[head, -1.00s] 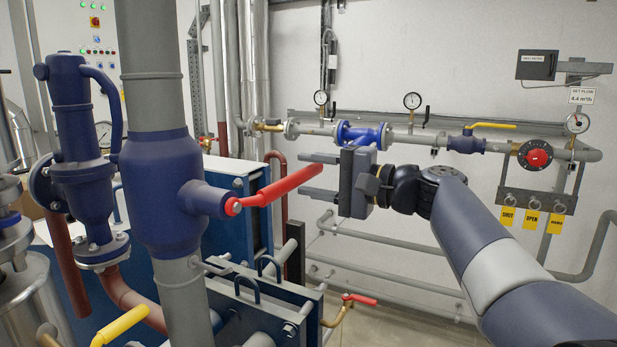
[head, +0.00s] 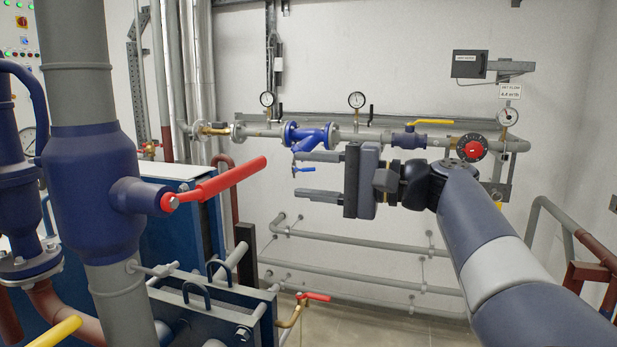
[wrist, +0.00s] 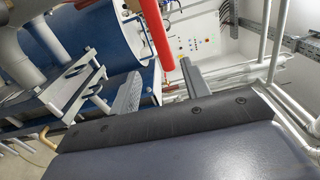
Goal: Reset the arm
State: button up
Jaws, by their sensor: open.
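My gripper (head: 318,176) is in the middle of the head view, with its two grey fingers apart, pointing left, and nothing between them. My dark blue and grey arm reaches in from the lower right. The red lever (head: 215,184) of the big blue valve (head: 92,190) is to the left of the fingers, apart from them in the head view. In the wrist view the gripper's fingers (wrist: 160,84) stand apart, and the red lever (wrist: 157,35) shows beyond them.
A wall pipe with a blue strainer (head: 312,137), gauges, a yellow-handled valve (head: 430,122) and a red dial (head: 471,148) runs behind my gripper. Blue plate equipment (head: 180,225) stands at left. Lower grey pipes (head: 350,247) line the wall. Brown pipes (head: 592,275) stand at right.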

aim_at(256, 167)
jog(key=shift+a, duration=0.1)
jog(key=p+x, duration=0.1)
jog(key=x, duration=0.4)
jog(key=p+x, duration=0.1)
jog(key=x, duration=0.4)
jog(key=shift+w+a+r+p, duration=0.2)
jog(key=shift+a+r+p, duration=0.05)
jog(key=shift+a+p, duration=0.1)
jog(key=shift+d+r, duration=0.1)
